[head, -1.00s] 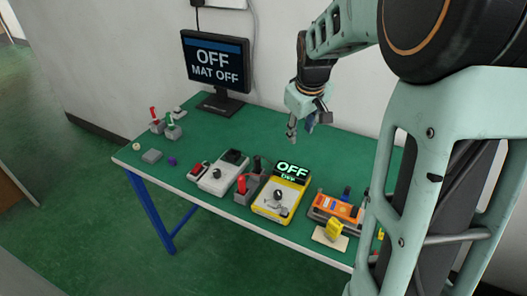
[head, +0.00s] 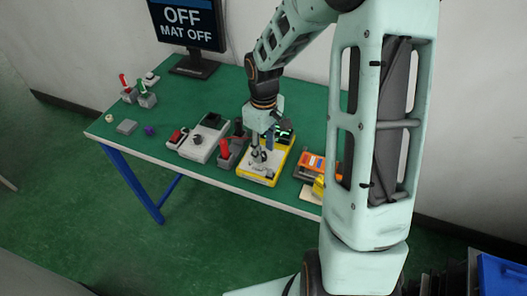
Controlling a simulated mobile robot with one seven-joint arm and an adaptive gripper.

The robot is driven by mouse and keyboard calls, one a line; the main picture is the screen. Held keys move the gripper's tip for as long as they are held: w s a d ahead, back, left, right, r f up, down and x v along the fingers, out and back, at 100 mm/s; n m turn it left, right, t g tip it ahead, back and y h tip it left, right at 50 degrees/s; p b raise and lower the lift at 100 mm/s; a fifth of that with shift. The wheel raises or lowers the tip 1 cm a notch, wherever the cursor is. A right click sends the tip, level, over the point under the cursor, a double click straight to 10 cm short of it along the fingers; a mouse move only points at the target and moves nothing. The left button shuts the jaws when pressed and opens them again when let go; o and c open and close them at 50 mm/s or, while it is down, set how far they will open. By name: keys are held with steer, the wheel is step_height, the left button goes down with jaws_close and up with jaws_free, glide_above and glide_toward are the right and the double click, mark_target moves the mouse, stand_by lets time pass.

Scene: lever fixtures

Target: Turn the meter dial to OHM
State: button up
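The yellow meter (head: 247,173) lies on the green table, with a light face and a dark display at its back end. My gripper (head: 262,151) points down over the meter's face, in front of the display. Its two fingers show a little apart, at or just above the dark dial (head: 260,156). The fingers partly hide the dial and the display, so the dial's setting and the display's text cannot be read. I cannot tell whether the fingers touch the dial.
A grey box with a red lever (head: 224,149) stands close left of the meter, and a white-grey device (head: 195,146) lies beyond it. An orange device (head: 309,166) is to the right. A monitor (head: 187,22) reading "OFF, MAT OFF" stands at the back.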

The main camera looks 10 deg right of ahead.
steer(key=shift+f, duration=0.85)
steer(key=shift+c, duration=0.5)
jaws_close()
steer(key=shift+m, duration=0.3)
steer(key=m+b, duration=0.2)
steer(key=m, duration=0.1)
steer(key=shift+a, duration=0.1)
steer(key=m+b, duration=0.2)
steer(key=m, duration=0.3)
steer(key=shift+r, duration=0.1)
